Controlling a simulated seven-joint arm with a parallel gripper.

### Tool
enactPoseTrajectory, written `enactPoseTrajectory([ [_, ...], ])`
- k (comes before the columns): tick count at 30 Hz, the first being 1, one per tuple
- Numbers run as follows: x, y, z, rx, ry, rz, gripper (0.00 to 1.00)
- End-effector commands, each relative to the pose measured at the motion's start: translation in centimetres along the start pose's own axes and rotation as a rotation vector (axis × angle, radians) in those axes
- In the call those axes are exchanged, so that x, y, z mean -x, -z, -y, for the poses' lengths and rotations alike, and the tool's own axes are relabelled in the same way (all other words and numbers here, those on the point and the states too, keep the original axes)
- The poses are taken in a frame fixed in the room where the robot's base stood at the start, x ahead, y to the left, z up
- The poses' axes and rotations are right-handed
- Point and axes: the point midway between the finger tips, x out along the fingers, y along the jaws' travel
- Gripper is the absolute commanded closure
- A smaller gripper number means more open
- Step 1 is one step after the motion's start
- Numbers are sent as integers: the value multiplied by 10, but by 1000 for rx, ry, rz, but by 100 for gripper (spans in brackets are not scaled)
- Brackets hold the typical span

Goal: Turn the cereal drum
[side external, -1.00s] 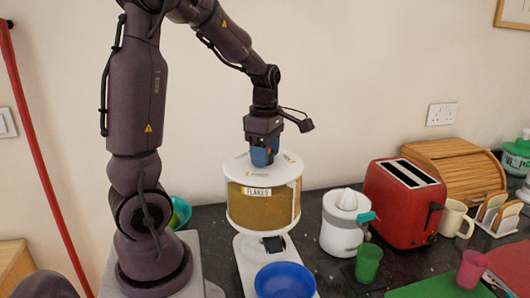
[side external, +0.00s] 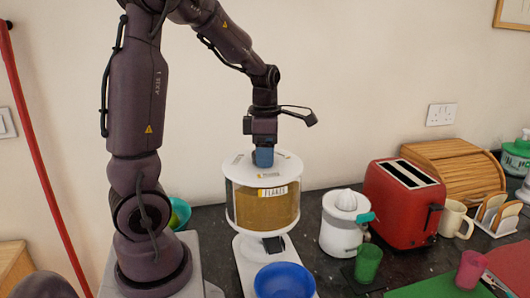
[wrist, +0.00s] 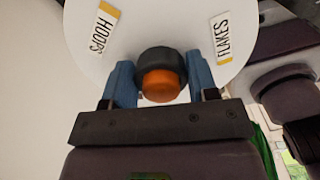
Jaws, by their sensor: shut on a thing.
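The cereal drum (side external: 262,208) is a clear cylinder with tan cereal inside and a white top, standing upright on a white base. A FLAKES label (side external: 273,191) on its side faces the side camera, right of the drum's middle. In the wrist view, the white top (wrist: 160,20) carries a HOOPS label (wrist: 103,28) at left and a FLAKES label (wrist: 222,38) at right. My gripper (side external: 263,157) points down over the drum's centre. Its blue fingers are shut on a dark knob (wrist: 160,60); an orange round part shows in front of it.
A white juicer (side external: 340,228) and a red toaster (side external: 403,205) stand to the right, with a green cup (side external: 368,263) in front. A teal bowl (side external: 181,211) is behind my arm at left.

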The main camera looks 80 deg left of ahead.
Motion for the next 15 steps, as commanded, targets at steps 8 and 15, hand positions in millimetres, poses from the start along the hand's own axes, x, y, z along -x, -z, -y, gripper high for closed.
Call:
enactPoseTrajectory([
  [8,0,-1,0,-2,0,1,35],
  [15,0,0,0,-2,0,1,21],
])
